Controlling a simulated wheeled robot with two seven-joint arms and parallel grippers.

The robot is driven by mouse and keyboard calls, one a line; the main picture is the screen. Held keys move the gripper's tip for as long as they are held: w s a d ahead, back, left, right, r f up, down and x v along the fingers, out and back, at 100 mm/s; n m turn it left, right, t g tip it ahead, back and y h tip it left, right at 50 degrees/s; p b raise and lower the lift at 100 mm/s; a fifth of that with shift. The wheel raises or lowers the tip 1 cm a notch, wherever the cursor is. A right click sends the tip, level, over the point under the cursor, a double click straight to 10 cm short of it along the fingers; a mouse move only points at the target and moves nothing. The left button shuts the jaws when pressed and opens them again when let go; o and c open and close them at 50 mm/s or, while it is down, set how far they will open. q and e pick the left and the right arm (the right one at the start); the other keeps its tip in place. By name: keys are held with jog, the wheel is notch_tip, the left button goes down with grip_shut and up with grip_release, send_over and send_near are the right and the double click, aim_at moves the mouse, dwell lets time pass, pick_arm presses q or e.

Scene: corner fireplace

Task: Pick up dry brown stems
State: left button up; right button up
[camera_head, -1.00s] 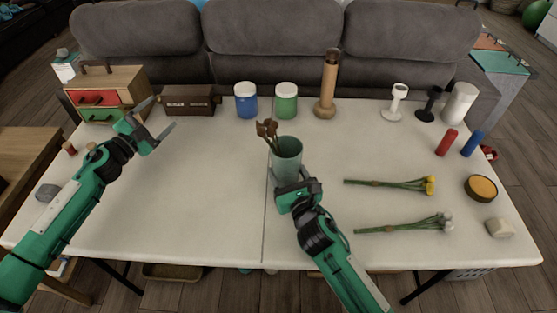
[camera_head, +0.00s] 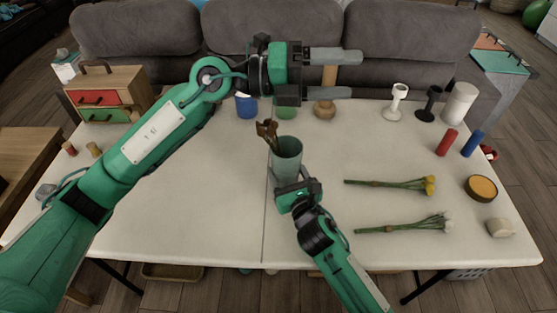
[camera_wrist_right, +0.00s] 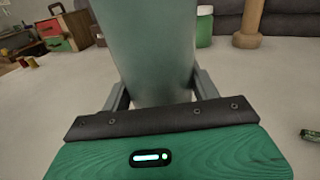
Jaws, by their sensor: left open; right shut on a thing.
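Dry brown stems (camera_head: 267,132) stand in a grey-green vase (camera_head: 287,158), their dark heads leaning left over its rim. The vase is upright on the table. My right gripper (camera_head: 293,188) is shut on the vase low on its near side; the right wrist view shows a finger on each side of the vase (camera_wrist_right: 152,50). My left gripper (camera_head: 340,74) is open and empty, raised beyond and above the stems, its fingers pointing right. It hides part of the wooden cylinder vase (camera_head: 325,108) and the green-labelled jar (camera_head: 286,112) behind it.
Yellow flowers (camera_head: 390,184) and white flowers (camera_head: 405,224) lie on the table (camera_head: 190,215) at right. A white goblet (camera_head: 397,100), black goblet (camera_head: 428,105), red cylinder (camera_head: 447,142) and blue cylinder (camera_head: 472,143) stand farther right. A small chest (camera_head: 105,90) is at left. The left-front table is clear.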

pick_arm(q)
notch_tip(320, 180, down, 3)
jog(key=s+m+y, duration=0.3)
jog(key=y, duration=0.1)
jog(key=m+t+y, duration=0.4)
jog(key=t+y, duration=0.2)
jog(key=y, duration=0.7)
send_near(264, 122)
jog(key=f, duration=0.1)
jog(key=x, duration=0.7)
jog(key=shift+w, duration=0.25)
jog(key=x, duration=0.5)
jog(key=shift+s+d+f, duration=0.1)
jog(key=shift+s+d, duration=0.05)
jog(key=shift+d, duration=0.25)
jog(key=c, duration=1.3)
notch_tip(264, 122, up, 18)
